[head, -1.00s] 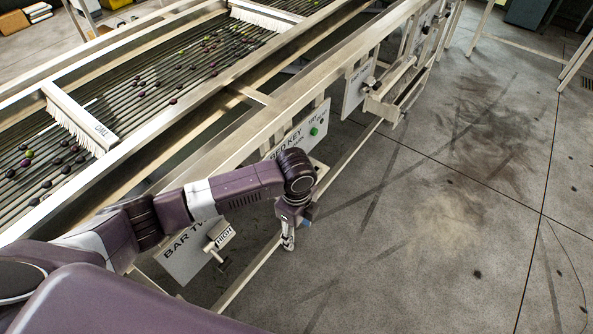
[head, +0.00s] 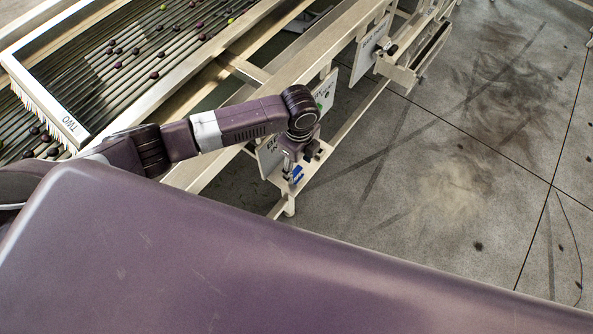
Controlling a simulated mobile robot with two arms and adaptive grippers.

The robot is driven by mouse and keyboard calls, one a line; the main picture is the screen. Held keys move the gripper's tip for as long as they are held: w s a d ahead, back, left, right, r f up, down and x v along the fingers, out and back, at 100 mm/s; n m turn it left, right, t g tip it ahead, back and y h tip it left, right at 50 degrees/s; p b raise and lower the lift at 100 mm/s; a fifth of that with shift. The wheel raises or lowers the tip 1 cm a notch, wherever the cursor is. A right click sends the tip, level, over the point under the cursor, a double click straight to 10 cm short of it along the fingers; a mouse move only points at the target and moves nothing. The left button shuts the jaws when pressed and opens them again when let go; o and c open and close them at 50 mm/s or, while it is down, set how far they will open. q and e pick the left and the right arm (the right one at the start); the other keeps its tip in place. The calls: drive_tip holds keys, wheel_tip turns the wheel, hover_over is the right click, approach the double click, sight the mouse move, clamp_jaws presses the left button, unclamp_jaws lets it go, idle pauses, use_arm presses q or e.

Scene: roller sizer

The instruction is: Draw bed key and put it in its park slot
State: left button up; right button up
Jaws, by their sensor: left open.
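The bed key plate (head: 268,157) hangs on the side of the machine frame. My left arm crosses in front of it, so only parts of its lettering show. My left gripper (head: 291,174) points down just to the right of this plate, beside a pale bracket (head: 319,152). It is open, but its fingers are small and dark. I cannot make out the bed key itself or the park slot, nor whether the gripper touches anything. My right gripper is not in view.
The roller bed (head: 120,62) with dark fruit lies at upper left. Another white plate (head: 369,50) and a tray-like bracket (head: 425,52) are farther along the frame. My own purple body covers the bottom.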

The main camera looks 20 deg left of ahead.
sight(296, 171)
use_arm(q)
drive_tip(key=shift+a+f+p, duration=0.25)
drive_tip(key=shift+f+p, duration=0.05)
drive_tip(key=shift+f, duration=0.3)
drive_tip(key=shift+a+f+p, duration=0.25)
drive_tip(key=shift+f, duration=0.35)
drive_tip(key=shift+w+f, duration=0.2)
drive_tip(key=shift+f, duration=0.95)
drive_tip(key=shift+d, duration=0.1)
drive_tip(key=c, duration=1)
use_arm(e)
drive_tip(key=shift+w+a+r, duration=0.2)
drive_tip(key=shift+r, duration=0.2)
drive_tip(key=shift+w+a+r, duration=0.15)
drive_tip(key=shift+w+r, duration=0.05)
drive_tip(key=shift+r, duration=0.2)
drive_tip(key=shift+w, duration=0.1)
